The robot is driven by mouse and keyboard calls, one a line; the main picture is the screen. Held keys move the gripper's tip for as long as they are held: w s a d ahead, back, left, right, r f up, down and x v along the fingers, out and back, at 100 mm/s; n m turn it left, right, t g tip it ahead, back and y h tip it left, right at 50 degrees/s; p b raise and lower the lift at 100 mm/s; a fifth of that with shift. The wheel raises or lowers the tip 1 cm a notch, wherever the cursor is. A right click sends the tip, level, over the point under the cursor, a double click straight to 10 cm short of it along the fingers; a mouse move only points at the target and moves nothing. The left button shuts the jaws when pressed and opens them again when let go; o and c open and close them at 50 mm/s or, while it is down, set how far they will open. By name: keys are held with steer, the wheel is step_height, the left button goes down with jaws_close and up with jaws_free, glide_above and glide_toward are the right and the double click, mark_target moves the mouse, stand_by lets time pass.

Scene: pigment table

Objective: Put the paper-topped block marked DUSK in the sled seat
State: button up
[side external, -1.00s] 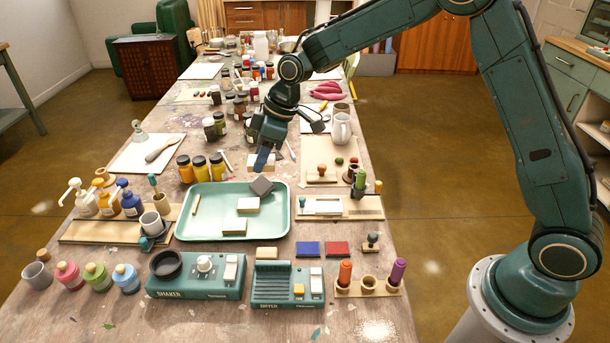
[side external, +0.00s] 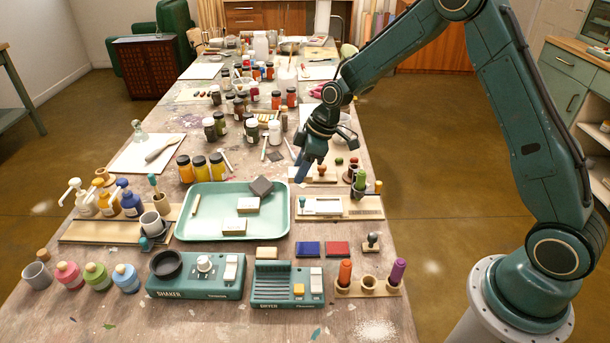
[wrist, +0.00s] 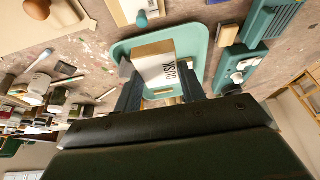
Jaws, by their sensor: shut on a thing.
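My gripper (wrist: 160,92) is shut on the DUSK block (wrist: 150,52), a pale wooden block with a white paper top and dark lettering. The wrist view shows the block between the fingers, above the table. A low wooden board (side external: 366,208) lies right of the tray.
The mint tray (side external: 186,226) holds two paper-topped blocks (side external: 235,226) and a grey block (side external: 262,186). The shaker (side external: 195,286) and dryer (side external: 288,286) are at the front.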

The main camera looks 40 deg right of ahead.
steer(key=s+d+f, duration=0.1)
steer(key=d, duration=0.1)
steer(key=s+d+f, duration=0.1)
steer(key=d+f, duration=0.1)
steer(key=s+d+f, duration=0.2)
steer(key=shift+d, duration=0.4)
steer(key=shift+f, duration=0.1)
steer(key=shift+f, duration=1.95)
steer(key=shift+f, duration=1.1)
stand_by(0.7)
steer(key=o, duration=1.5)
steer(key=shift+r, duration=0.2)
steer(key=shift+r, duration=3.85)
